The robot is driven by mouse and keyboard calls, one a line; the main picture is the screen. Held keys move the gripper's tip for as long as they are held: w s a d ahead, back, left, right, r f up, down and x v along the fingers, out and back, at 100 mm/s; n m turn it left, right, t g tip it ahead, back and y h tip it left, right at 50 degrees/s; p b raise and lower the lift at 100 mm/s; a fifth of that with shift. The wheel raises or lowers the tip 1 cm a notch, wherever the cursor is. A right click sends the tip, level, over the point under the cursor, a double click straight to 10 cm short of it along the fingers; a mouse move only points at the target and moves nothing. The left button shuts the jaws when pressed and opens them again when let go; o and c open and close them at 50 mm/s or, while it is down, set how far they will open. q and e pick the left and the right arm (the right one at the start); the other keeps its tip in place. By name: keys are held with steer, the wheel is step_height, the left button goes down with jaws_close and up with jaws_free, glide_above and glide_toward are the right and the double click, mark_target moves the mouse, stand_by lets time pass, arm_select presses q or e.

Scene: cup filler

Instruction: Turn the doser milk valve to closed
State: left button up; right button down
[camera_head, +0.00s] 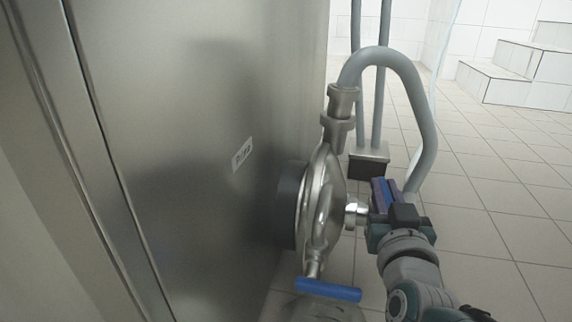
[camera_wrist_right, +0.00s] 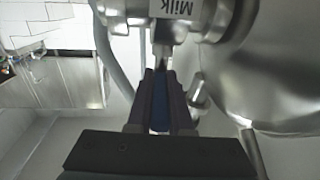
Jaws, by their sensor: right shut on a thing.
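The milk valve is a steel fitting (camera_wrist_right: 205,22) marked "Milk" at the top of the right wrist view. Its blue handle (camera_wrist_right: 160,104) lies between my right gripper's dark fingers (camera_wrist_right: 161,90), which are shut on it. In the head view my right gripper (camera_head: 384,192) is just right of the steel pump, at the end of a short steel pipe fitting (camera_head: 355,212). Blue shows between its fingers there. Most of the handle is hidden by the fingers. My left gripper is in neither view.
A steel cabinet (camera_head: 200,110) with a small label fills the left. The round pump housing (camera_head: 318,205) sticks out from it, with a grey hose (camera_head: 428,130) looping above. Another blue handle (camera_head: 328,290) is below the pump. Tiled floor (camera_head: 500,200) is open at right.

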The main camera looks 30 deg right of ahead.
stand_by(0.4)
steer(key=c, duration=0.8)
jaws_free()
